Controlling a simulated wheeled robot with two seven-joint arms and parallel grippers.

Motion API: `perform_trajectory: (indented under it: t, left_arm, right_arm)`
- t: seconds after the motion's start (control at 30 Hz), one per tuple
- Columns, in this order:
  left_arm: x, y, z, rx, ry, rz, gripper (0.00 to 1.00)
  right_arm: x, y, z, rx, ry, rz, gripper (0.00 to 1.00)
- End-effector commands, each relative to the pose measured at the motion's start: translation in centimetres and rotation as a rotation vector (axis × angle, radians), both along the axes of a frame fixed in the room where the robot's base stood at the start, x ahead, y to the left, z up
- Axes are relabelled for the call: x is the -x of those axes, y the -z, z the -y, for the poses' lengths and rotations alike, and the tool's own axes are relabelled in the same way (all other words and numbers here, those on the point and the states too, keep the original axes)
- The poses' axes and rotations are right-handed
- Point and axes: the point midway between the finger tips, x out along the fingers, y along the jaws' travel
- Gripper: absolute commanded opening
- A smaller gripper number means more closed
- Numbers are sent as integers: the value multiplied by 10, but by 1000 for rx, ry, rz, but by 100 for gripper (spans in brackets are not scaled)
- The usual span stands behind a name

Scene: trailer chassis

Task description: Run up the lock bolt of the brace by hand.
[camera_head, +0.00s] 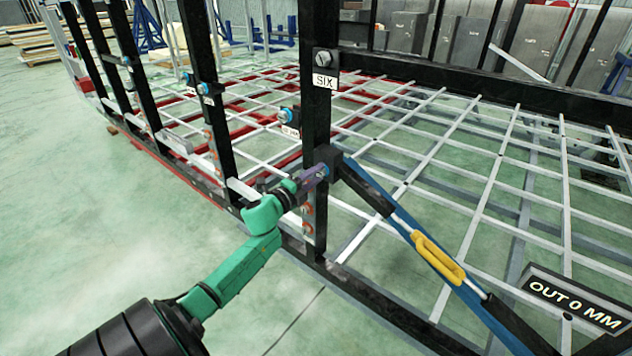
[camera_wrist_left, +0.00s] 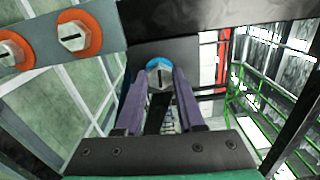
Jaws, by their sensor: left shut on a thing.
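The brace (camera_head: 370,190) runs from a dark block on the post marked SIX (camera_head: 318,120) down to the lower right. It has a yellow turnbuckle sleeve (camera_head: 438,257) in its middle and a blue strip along it. The lock bolt (camera_wrist_left: 159,77) is a grey hex head with a dark slot and a blue ring, at the brace's upper end. My left gripper (camera_head: 320,171) reaches it from the left. Its purple fingers are shut on the bolt head, one on each side, as the left wrist view (camera_wrist_left: 159,84) shows. In the head view the fingers mostly hide the bolt. My right gripper is out of view.
Orange-ringed bolts (camera_wrist_left: 76,36) sit beside the lock bolt on a grey plate. A sign (camera_head: 573,300) reads OUT 0 MM at lower right. More dark posts stand at left along the chassis grid (camera_head: 480,185). Green floor (camera_head: 90,230) is clear at left.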

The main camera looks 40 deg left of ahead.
Motion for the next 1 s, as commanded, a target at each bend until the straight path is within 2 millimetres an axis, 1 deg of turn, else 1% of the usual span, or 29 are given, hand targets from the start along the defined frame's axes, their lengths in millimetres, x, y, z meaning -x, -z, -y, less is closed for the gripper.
perform_trajectory:
  t: [0.03, 0.7, 1.0]
  left_arm:
    - [1, 13, 2, -43, 3, -15, 0]
    - [1, 12, 2, -672, 9, -27, 0]
    - [1, 10, 2, -876, 9, -30, 0]
  right_arm:
    - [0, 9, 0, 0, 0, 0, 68]
    - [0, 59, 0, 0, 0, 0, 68]
    - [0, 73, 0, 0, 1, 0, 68]
